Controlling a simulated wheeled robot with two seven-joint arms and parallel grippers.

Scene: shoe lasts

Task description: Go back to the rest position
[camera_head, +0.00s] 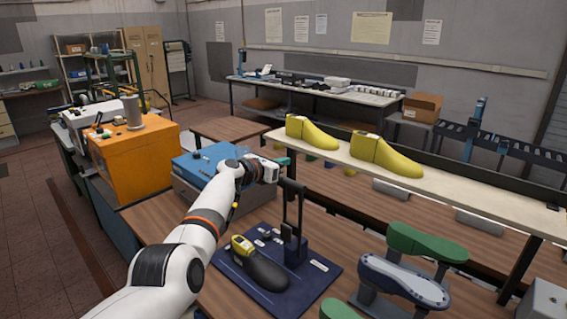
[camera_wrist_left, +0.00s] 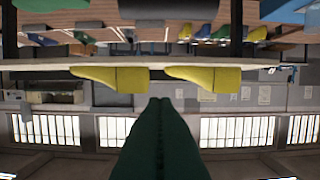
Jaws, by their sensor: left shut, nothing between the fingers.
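My left arm reaches in from the lower left of the head view. Its gripper (camera_head: 283,161) is shut and empty, above the bench, beside the top of a black upright stand (camera_head: 292,210). In the left wrist view the green fingers of the gripper (camera_wrist_left: 160,102) are together with nothing between them. Two yellow shoe lasts, a left one (camera_head: 311,131) and a right one (camera_head: 385,155), lie apart on a pale shelf (camera_head: 470,189). They appear upside down in the left wrist view. My right gripper is not in view.
A dark last with a yellow top (camera_head: 260,265) lies on a blue base plate (camera_head: 316,283) below my arm. A blue box (camera_head: 196,165) and an orange cabinet (camera_head: 145,165) stand to the left. Green (camera_head: 425,240) and blue-grey (camera_head: 400,280) sole-shaped stands are at right.

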